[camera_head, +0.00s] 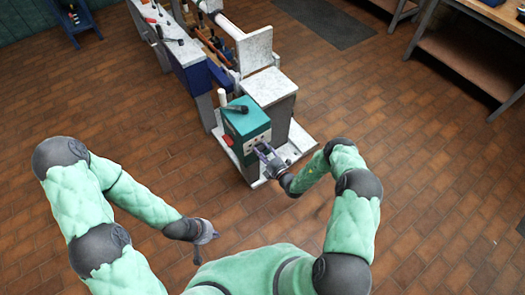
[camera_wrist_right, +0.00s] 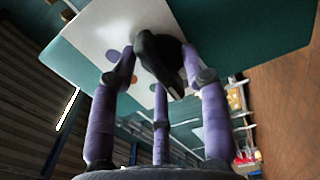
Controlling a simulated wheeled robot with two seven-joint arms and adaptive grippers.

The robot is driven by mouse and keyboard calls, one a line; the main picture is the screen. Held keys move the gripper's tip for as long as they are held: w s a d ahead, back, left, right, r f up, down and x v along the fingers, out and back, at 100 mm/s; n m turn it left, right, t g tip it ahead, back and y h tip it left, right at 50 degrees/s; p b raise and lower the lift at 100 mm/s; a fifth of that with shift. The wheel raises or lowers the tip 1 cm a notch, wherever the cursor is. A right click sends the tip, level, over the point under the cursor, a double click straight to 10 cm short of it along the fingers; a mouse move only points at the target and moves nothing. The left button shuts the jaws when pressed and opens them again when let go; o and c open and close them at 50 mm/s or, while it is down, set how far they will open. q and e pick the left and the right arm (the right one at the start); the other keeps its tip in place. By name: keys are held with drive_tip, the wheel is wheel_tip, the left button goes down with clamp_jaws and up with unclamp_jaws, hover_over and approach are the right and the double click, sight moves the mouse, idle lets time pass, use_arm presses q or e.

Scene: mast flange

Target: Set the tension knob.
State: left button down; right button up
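A teal machine head (camera_head: 243,122) stands at the near end of the machine, with a pale front panel (camera_head: 253,146). In the right wrist view the panel (camera_wrist_right: 97,38) fills the upper middle, with a black knob (camera_wrist_right: 160,58) with a pointed grip standing out from it. My right gripper (camera_head: 263,151) is at this panel. Its purple fingers (camera_wrist_right: 158,72) stand around the knob, close to its sides; whether they press on it I cannot tell. My left gripper (camera_head: 205,246) hangs over the floor, fingers apart and empty.
A dark handle (camera_head: 236,108) lies on top of the teal head. The pale machine base (camera_head: 300,142) sticks out below. A workbench (camera_head: 470,62) stands at the right and a dark mat (camera_head: 325,20) lies at the back. The brick floor around my left gripper is clear.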

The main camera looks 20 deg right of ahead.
drive_tip(key=shift+s, duration=0.15)
drive_tip(key=v, duration=1.1)
drive_tip(key=shift+s+d, duration=0.15)
drive_tip(key=shift+s, duration=0.25)
